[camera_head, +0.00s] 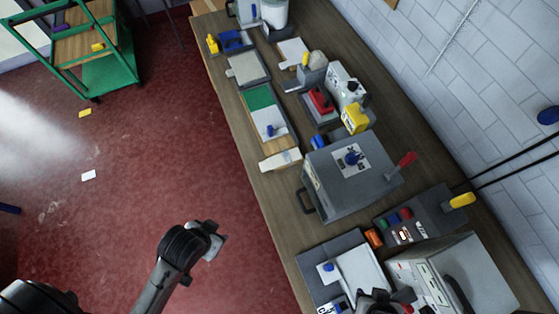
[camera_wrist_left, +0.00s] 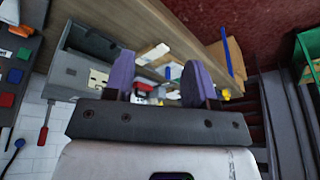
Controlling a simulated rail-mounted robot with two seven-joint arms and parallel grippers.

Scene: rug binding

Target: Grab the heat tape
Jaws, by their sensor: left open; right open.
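No item is clearly marked as heat tape. A cream strip (camera_head: 281,160) lies by the bench's near edge, and I cannot tell whether it is the tape. A similar pale strip shows in the left wrist view (camera_wrist_left: 154,53). My left gripper (camera_head: 214,241) is over the red floor, left of the bench and apart from everything on it. Its two purple fingers (camera_wrist_left: 158,82) stand wide apart with nothing between them. My right gripper (camera_head: 386,294) is a dark shape at the bottom edge, over or beside a grey tray; it is open, its lower part cut off.
The bench (camera_head: 270,210) carries a large grey box (camera_head: 345,190) with a red lever, a button panel (camera_head: 408,228), a green-and-white board (camera_head: 265,112) and a yellow block (camera_head: 355,117). A green cart (camera_head: 95,75) stands at the far left.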

